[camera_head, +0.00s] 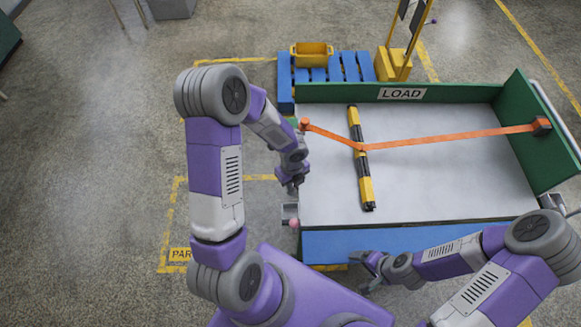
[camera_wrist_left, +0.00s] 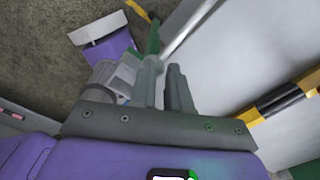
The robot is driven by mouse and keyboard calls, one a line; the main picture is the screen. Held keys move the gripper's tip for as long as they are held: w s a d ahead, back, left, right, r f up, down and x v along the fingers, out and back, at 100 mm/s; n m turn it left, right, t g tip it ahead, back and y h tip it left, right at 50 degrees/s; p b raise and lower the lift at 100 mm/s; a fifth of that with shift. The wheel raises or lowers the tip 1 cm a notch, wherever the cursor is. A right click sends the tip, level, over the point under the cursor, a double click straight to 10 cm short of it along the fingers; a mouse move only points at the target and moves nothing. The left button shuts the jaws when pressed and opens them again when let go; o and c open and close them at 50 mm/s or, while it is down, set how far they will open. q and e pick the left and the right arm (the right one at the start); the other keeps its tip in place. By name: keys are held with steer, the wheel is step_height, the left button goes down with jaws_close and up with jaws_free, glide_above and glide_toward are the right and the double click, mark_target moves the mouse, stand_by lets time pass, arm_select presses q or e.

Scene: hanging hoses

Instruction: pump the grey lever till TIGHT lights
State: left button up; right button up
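An orange strap (camera_head: 440,138) runs across the load bed, from an orange-topped fitting (camera_head: 305,123) at its left edge to a dark anchor on the right wall. My left gripper (camera_head: 293,189) points down beside the bed's left edge, nearer to me than that fitting. A small grey part with a pink end (camera_head: 294,222) is just below it in the picture. I cannot tell which part is the grey lever. My right gripper (camera_head: 370,270) is open and empty by the near edge. No lit TIGHT sign is visible.
A yellow-black bar (camera_head: 354,130) lies under the strap on the grey bed (camera_head: 440,185). Green walls close the bed's far side, with a LOAD sign (camera_head: 402,94), and its right end. A blue pallet (camera_head: 285,92) with a yellow bin (camera_head: 311,54) stands behind. Floor to the left is clear.

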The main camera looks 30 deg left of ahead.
arm_select(q)
steer(key=shift+w+a+r+p, duration=0.1)
steer(key=shift+w+r+p, duration=0.35)
steer(key=shift+r+p, duration=0.1)
step_height(320, 180, up, 2)
steer(key=shift+s+r+p, duration=0.1)
steer(key=shift+r+p, duration=0.05)
steer(key=shift+p, duration=0.9)
steer(key=shift+a+r+p, duration=0.1)
steer(key=shift+r+p, duration=1.65)
steer(key=shift+r, duration=0.1)
step_height(320, 180, up, 5)
steer(key=p, duration=0.4)
steer(key=shift+p, duration=0.3)
steer(key=shift+f, duration=0.1)
